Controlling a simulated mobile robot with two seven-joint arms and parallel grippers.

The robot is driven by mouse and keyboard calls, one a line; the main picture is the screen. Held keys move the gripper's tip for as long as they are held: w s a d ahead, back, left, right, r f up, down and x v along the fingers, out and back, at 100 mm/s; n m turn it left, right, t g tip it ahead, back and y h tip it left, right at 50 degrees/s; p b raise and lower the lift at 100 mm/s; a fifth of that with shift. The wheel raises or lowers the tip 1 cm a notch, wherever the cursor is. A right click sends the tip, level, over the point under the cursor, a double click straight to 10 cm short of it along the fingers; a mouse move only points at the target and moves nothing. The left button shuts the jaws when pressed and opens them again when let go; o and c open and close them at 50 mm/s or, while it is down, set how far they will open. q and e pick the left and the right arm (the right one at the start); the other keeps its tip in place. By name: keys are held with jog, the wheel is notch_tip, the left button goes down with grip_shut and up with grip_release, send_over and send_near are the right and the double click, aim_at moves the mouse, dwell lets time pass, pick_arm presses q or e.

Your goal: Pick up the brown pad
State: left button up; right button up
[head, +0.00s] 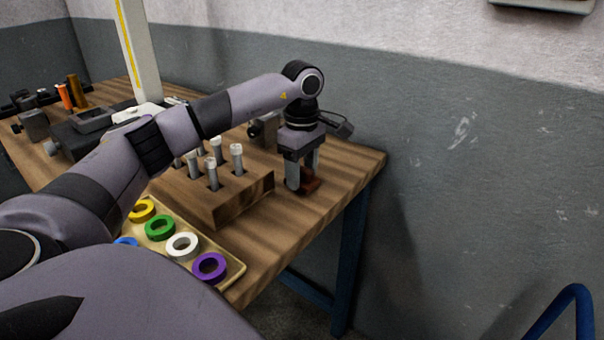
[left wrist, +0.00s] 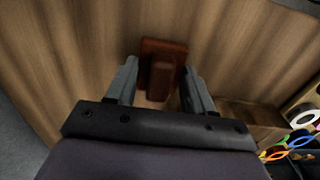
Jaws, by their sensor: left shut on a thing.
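The brown pad (head: 312,184) is a small reddish-brown block at the right end of the wooden table, close to the wall. In the left wrist view the pad (left wrist: 163,46) shows a wide flat base with a narrower raised grip. My left gripper (head: 304,181) points down over it, shut on the raised grip, with one finger on each side. The fingers hide part of the pad in the head view. It is at or very near the tabletop; I cannot tell whether it touches. My right gripper is in neither view.
A wooden block (head: 240,197) with several upright pale pegs stands left of my gripper. A tan tray (head: 232,277) of coloured rings lies at the front edge. A dark device (head: 340,125) sits behind the gripper by the wall. The table (head: 350,165) ends just to the right.

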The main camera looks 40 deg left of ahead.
pick_arm(q)
notch_tip(320, 180, up, 12)
notch_tip(320, 180, up, 8)
jog(key=p, duration=0.5)
send_over(303, 168)
jog(key=shift+f, duration=0.15)
jog(key=o, duration=0.4)
jog(key=c, duration=0.3)
jog(key=shift+s, duration=0.1)
